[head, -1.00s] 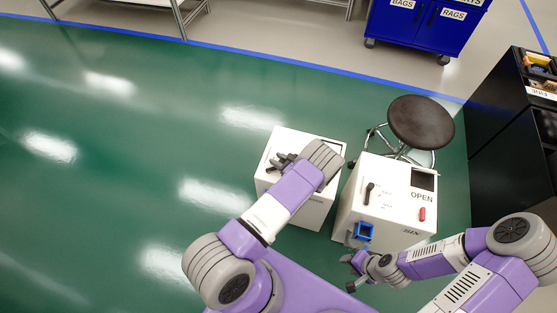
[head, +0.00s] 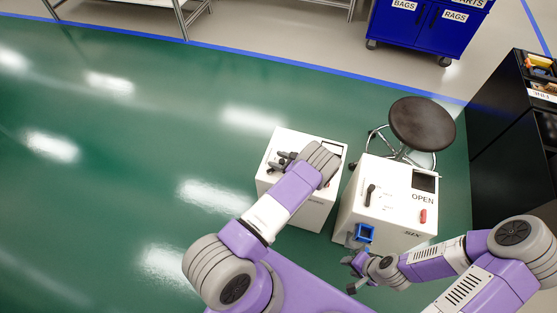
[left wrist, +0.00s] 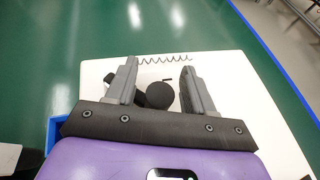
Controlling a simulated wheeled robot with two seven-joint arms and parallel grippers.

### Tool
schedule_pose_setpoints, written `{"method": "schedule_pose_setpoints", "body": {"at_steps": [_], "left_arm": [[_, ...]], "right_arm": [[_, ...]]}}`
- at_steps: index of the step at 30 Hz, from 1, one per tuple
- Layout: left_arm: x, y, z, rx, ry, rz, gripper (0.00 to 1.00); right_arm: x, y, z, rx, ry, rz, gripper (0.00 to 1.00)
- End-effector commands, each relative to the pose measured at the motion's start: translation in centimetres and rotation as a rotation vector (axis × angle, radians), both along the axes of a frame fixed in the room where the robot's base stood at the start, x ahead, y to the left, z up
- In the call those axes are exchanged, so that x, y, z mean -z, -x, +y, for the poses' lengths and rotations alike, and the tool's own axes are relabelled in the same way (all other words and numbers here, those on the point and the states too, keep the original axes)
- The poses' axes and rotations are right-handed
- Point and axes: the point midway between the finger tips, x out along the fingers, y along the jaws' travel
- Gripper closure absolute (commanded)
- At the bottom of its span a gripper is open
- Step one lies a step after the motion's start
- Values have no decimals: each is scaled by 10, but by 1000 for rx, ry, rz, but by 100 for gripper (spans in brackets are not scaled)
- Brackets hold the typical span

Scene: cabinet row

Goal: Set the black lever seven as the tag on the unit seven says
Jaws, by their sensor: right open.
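The left white unit (head: 313,212) is largely covered by my left arm in the head view; its lettering is too hidden to read there. My left gripper (head: 280,160) is over its top. In the left wrist view its two fingers (left wrist: 159,80) are apart, with a round black knob, apparently the end of the black lever (left wrist: 160,95), between them and gaps on both sides. The lever's shaft and the tag's words cannot be made out. My right gripper (head: 352,272) is open and empty, low before the right unit.
The right white unit (head: 348,215), marked SIX, carries a black lever (head: 370,194), the word OPEN, a red part (head: 423,216) and a blue holder (head: 364,234). A stool (head: 421,124) stands behind it, a black cabinet (head: 505,130) at right. Green floor is clear at left.

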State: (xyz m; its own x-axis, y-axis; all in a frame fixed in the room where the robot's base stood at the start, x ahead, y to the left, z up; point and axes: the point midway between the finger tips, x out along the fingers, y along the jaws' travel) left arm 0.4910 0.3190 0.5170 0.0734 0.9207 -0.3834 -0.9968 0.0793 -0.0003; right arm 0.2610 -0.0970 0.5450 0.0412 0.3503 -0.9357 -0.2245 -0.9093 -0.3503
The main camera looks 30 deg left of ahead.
Motion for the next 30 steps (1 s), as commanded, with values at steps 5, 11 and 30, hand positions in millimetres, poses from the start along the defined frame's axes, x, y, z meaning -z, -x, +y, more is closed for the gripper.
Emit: {"method": "schedule_pose_setpoints", "body": {"at_steps": [5, 11, 30], "left_arm": [[-3, 0, -5, 2, 0, -1, 47], [-16, 2, -34, 5, 0, -1, 47], [-29, 6, -70, 0, 0, 0, 47]], "right_arm": [[-2, 0, 0, 0, 0, 0, 57], [-11, 0, 0, 0, 0, 0, 57], [-18, 0, 0, 0, 0, 0, 57]]}}
